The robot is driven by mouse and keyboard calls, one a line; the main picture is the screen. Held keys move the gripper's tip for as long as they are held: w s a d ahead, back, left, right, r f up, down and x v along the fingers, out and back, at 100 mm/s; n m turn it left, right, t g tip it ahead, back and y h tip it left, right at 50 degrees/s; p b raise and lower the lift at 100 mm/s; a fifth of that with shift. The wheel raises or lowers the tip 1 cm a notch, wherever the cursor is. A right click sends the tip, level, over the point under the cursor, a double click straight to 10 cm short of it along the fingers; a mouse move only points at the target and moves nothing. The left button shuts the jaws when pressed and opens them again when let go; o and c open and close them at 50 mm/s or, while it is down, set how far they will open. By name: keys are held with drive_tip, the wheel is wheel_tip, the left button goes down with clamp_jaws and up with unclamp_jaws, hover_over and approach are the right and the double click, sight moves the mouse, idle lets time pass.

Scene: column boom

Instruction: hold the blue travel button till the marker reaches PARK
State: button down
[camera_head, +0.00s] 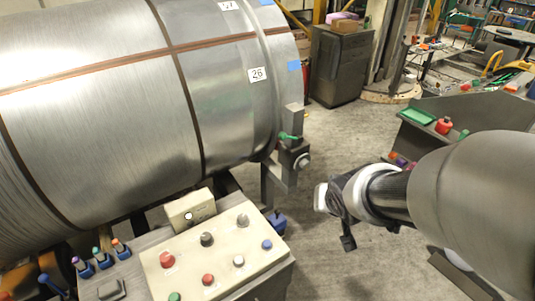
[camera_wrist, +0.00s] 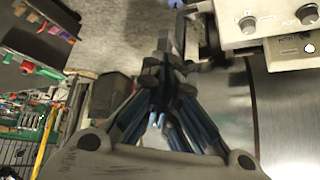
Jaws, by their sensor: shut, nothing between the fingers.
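The blue button (camera_head: 267,244) is at the right edge of the cream control panel (camera_head: 222,263). A small cream box (camera_head: 191,209) behind the panel has a round white spot, which may be the marker; I cannot read PARK on it. The box also shows at the right of the wrist view (camera_wrist: 290,44). My gripper (camera_head: 348,243) hangs over open floor, right of the panel and apart from the blue button. Its fingers (camera_wrist: 163,62) are shut and empty in the wrist view.
The panel also has red, white and green buttons and knobs. A large metal cylinder (camera_head: 100,110) fills the left behind it. A clamp-like bracket (camera_head: 290,155) stands between cylinder and gripper. A dark bench (camera_head: 430,125) is at the right. Floor between is clear.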

drive_tip(key=w+a+f+y+p, duration=0.2)
drive_tip(key=w+a+f, duration=0.3)
drive_tip(key=y+p, duration=0.2)
drive_tip(key=y, duration=0.2)
hover_over(269, 241)
wheel_tip(269, 241, down, 7)
drive_tip(key=shift+s+d, duration=0.1)
wheel_tip(269, 241, down, 8)
drive_tip(key=b, duration=0.7)
drive_tip(key=shift+b, duration=0.4)
drive_tip(key=shift+f, duration=0.35)
drive_tip(key=shift+f, duration=0.1)
drive_tip(key=shift+f+b, duration=0.35)
drive_tip(key=shift+b, duration=0.05)
